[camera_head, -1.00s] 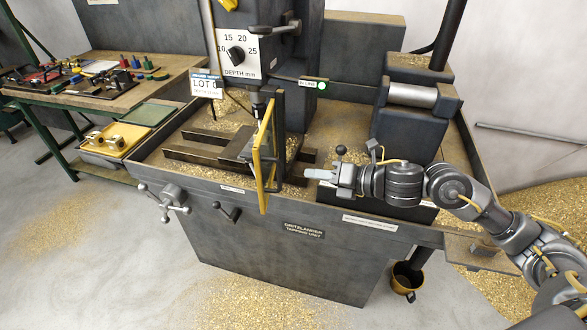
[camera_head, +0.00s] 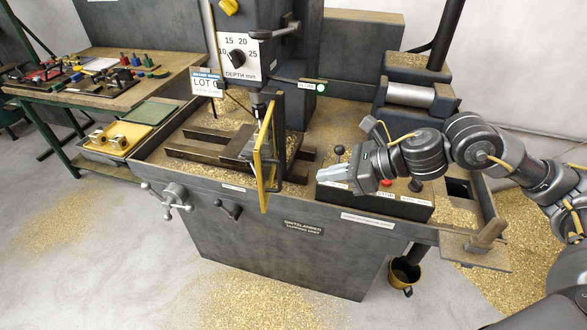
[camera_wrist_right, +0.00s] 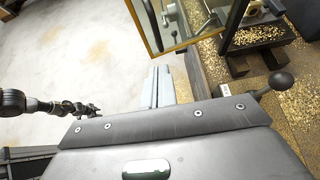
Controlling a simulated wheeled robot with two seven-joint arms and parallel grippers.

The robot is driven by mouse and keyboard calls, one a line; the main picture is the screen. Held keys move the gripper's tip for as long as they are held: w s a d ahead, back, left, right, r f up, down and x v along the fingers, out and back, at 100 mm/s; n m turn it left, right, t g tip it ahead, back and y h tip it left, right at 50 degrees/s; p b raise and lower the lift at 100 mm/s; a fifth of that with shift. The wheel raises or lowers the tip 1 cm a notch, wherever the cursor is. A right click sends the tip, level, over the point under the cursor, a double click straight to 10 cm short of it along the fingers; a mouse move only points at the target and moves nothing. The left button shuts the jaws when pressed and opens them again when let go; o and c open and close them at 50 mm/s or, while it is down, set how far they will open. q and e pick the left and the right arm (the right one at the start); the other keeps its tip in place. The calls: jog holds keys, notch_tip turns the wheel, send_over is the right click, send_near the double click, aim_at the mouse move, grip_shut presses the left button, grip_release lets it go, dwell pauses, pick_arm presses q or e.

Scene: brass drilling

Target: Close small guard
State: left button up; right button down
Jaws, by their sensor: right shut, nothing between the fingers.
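The small guard (camera_head: 265,160) is a yellow-framed clear panel standing upright on the front of the drilling machine, beside the drill spindle. It looks swung out, edge toward the head camera. In the right wrist view the guard (camera_wrist_right: 146,22) shows at the top middle, beyond my fingers. My right gripper (camera_head: 321,173) is shut and empty, right of the guard and apart from it, above the front of the control box. In the right wrist view its fingers (camera_wrist_right: 158,85) lie together and point toward the guard. My left gripper is not seen in the head view.
A control box (camera_head: 410,207) with a red button and a black ball-topped lever stands below my right gripper. Brass chips cover the machine bed (camera_head: 335,110). A handwheel (camera_head: 172,196) sticks out at the front left. A cup (camera_head: 404,274) hangs below the right side.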

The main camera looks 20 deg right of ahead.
jog(key=w+a+f+p, duration=0.2)
jog(key=w+a+p, duration=0.1)
jog(key=a, duration=0.3)
jog(key=shift+w+a+f, duration=0.2)
jog(key=shift+w+a, duration=0.1)
jog(key=shift+w, duration=0.45)
jog(key=shift+a, duration=0.1)
